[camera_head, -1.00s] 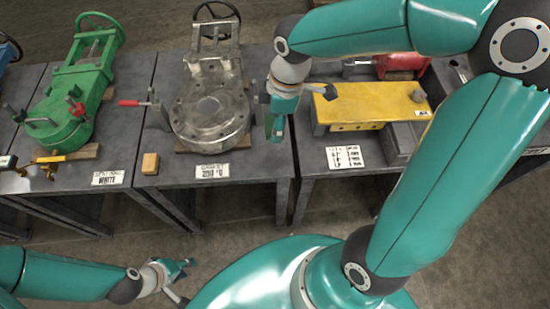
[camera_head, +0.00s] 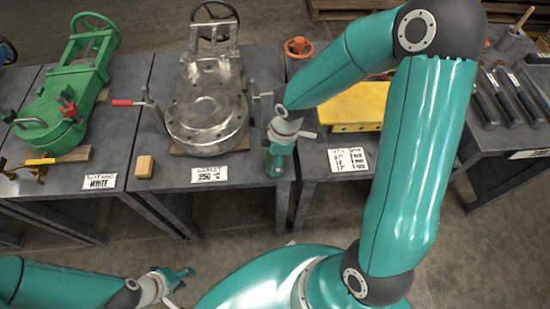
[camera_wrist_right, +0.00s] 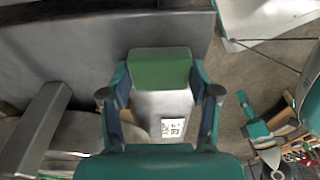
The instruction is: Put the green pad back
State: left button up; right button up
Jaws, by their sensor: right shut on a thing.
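The green pad (camera_wrist_right: 160,68) is a plain flat-faced block held between the two fingertips of my right gripper (camera_wrist_right: 160,82) in the right wrist view. In the head view the right gripper (camera_head: 278,160) hangs at the right edge of the middle table, right of the grey metal valve (camera_head: 207,118); the pad is hard to tell from the teal gripper there. My left gripper (camera_head: 180,280) is low at the left, away from the tables; its finger opening is unclear.
A green valve (camera_head: 55,130) lies on the left table and a small wooden block (camera_head: 145,166) on the middle one. A yellow block (camera_head: 355,108) lies behind my right arm. Dark bars (camera_head: 510,95) lie at the far right. Printed cards mark the tables. The floor in front is open.

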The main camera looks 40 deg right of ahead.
jog(key=o, duration=0.6)
jog(key=shift+f, duration=0.15)
jog(key=o, duration=0.5)
jog(key=shift+r, duration=0.4)
notch_tip(320, 180, up, 12)
jog(key=d+p, duration=0.1)
jog(key=p, duration=0.2)
jog(key=shift+s+d+f, duration=0.25)
jog(key=shift+s, duration=0.2)
